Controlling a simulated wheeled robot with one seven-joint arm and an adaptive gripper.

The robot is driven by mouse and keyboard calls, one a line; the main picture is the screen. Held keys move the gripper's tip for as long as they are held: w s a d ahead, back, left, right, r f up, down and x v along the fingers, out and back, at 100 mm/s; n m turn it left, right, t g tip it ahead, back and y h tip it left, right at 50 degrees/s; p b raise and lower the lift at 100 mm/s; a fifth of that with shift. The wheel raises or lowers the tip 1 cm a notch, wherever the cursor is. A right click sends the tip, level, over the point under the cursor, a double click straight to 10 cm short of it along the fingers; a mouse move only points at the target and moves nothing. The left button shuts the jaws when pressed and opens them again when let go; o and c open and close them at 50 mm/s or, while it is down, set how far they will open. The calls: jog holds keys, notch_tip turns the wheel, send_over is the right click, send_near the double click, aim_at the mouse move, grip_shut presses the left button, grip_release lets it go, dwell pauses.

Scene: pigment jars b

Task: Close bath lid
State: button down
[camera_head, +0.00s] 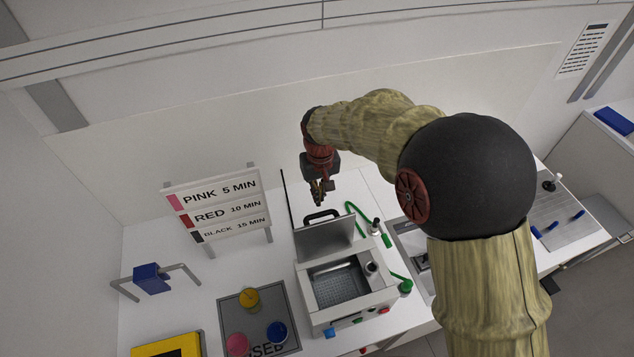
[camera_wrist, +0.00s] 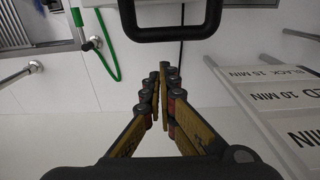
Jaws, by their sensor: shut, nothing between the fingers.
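The bath (camera_head: 343,290) is a light grey box on the white bench, with its basin showing open. Its lid (camera_head: 325,240) stands raised at the back edge, with a black handle (camera_head: 321,216) at the top. My gripper (camera_head: 318,200) is shut and empty, behind and a little above the handle, apart from it. In the wrist view the handle (camera_wrist: 170,30) crosses the top of the picture, and my fingertips (camera_wrist: 161,68) meet just below it with a small gap between. Most of the lid is cut off in the wrist view.
A sign (camera_head: 218,204) with pink, red and black times stands left of the bath. Green hose (camera_head: 358,219) lies to its right. A dark mat (camera_head: 262,308) with several coloured jars lies at front left. A blue object (camera_head: 150,277) sits on a grey stand. White wall is behind.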

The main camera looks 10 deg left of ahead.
jog(key=shift+s+d+r, duration=0.15)
jog(key=shift+s+d, duration=0.1)
jog(key=shift+s, duration=0.2)
jog(key=shift+s+d+r, duration=0.15)
jog(key=shift+s+d, duration=0.1)
jog(key=shift+s, duration=0.2)
jog(key=shift+s, duration=0.1)
jog(key=shift+s+d+r, duration=0.1)
jog(key=shift+s+d+r+t+b, duration=0.15)
jog(key=shift+s+t+b, duration=0.15)
jog(key=shift+b, duration=0.3)
